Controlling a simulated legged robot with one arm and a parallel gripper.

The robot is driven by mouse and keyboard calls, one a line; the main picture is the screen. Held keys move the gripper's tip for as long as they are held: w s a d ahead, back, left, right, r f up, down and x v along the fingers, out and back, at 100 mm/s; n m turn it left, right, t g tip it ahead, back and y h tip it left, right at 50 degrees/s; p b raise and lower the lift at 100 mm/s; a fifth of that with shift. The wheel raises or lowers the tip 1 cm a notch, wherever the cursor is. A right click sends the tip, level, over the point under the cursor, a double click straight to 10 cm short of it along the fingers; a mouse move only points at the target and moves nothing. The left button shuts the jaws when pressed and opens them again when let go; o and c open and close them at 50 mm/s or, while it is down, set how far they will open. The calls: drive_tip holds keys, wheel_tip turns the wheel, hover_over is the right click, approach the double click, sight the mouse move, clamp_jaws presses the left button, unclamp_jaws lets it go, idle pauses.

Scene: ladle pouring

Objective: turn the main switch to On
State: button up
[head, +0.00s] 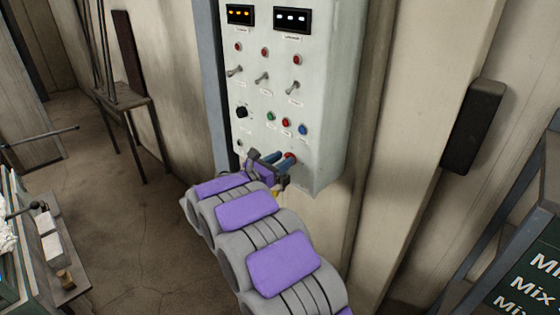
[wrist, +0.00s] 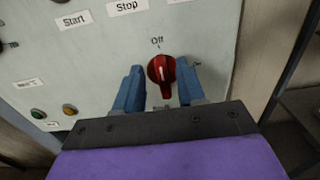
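The main switch (wrist: 161,70) is a red rotary knob on the grey-white control panel (head: 320,110). In the wrist view its white mark points up toward the label "Off". A second label, too small to read surely, is to its right. In the head view the red knob (head: 290,157) shows at the panel's lower edge, just beyond my gripper (head: 271,160). In the wrist view the blue fingers of my gripper (wrist: 158,90) stand apart, one on each side of the knob. A gap shows on the left; on the right I cannot tell whether the finger touches it.
The panel also carries toggle levers (head: 263,77), a black knob (head: 242,112), several coloured buttons (head: 286,122) and two displays. Labels "Start" and "Stop" sit above the switch. A dark box (head: 474,126) is on the wall at right. A bench with items is at left.

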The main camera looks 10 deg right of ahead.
drive_tip(key=shift+c, duration=0.3)
clamp_jaws()
drive_tip(key=shift+m+b, duration=0.4)
drive_tip(key=m+b, duration=0.5)
drive_tip(key=b, duration=0.1)
drive_tip(key=f+m+b, duration=0.1)
drive_tip(key=m+b, duration=0.5)
drive_tip(key=b, duration=0.1)
drive_tip(key=s+m+b, duration=0.1)
drive_tip(key=m+b, duration=0.5)
drive_tip(key=b, duration=0.1)
drive_tip(key=shift+d+f, duration=0.4)
idle(0.3)
